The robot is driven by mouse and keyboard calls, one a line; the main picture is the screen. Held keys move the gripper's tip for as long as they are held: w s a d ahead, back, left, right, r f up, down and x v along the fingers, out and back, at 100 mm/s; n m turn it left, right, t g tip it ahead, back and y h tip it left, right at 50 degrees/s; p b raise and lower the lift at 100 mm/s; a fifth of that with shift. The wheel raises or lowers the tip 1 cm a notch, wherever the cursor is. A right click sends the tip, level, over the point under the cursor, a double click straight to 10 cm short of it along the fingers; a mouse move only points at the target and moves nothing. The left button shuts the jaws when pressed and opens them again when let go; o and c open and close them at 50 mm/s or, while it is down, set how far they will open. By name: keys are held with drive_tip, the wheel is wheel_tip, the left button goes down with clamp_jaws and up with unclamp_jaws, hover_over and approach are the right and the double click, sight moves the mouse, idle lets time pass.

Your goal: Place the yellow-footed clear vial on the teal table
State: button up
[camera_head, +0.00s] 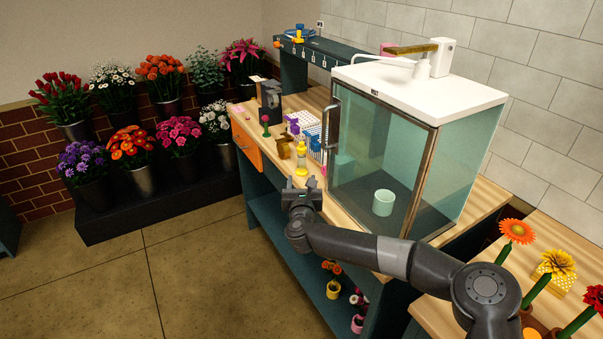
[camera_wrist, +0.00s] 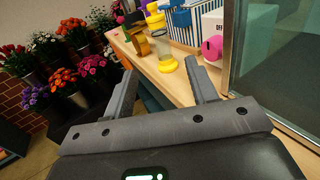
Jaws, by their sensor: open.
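The yellow-footed clear vial (camera_head: 302,161) stands upright near the front edge of the wooden counter (camera_head: 345,212). In the wrist view the vial (camera_wrist: 164,50) shows its clear body and yellow foot, just beyond my fingertips. My gripper (camera_head: 300,184) is open and empty, on the near side of the vial. In the wrist view its two fingers (camera_wrist: 160,72) are spread, with the vial's foot lined up near the gap between them. A teal table (camera_head: 341,60) with a numbered front stands at the back, behind the glass cabinet; blue and orange items lie on its left part.
A glass cabinet (camera_head: 378,150) with a white top and a pale green cup (camera_head: 382,202) stands close on the right. A brown-gold object (camera_head: 284,147), a blue-white rack (camera_head: 315,140) and a dark stand (camera_head: 270,100) crowd the counter behind the vial. Potted flowers stand at left.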

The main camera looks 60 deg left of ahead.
sight(301, 162)
drive_tip(key=shift+f+x, duration=0.25)
drive_tip(key=shift+x, duration=1.4)
drive_tip(key=shift+f+x, duration=0.25)
drive_tip(key=shift+x, duration=1.45)
drive_tip(key=shift+f+x, duration=0.25)
drive_tip(key=shift+x, duration=2.2)
drive_tip(key=shift+c, duration=0.3)
drive_tip(key=shift+r, duration=0.1)
clamp_jaws()
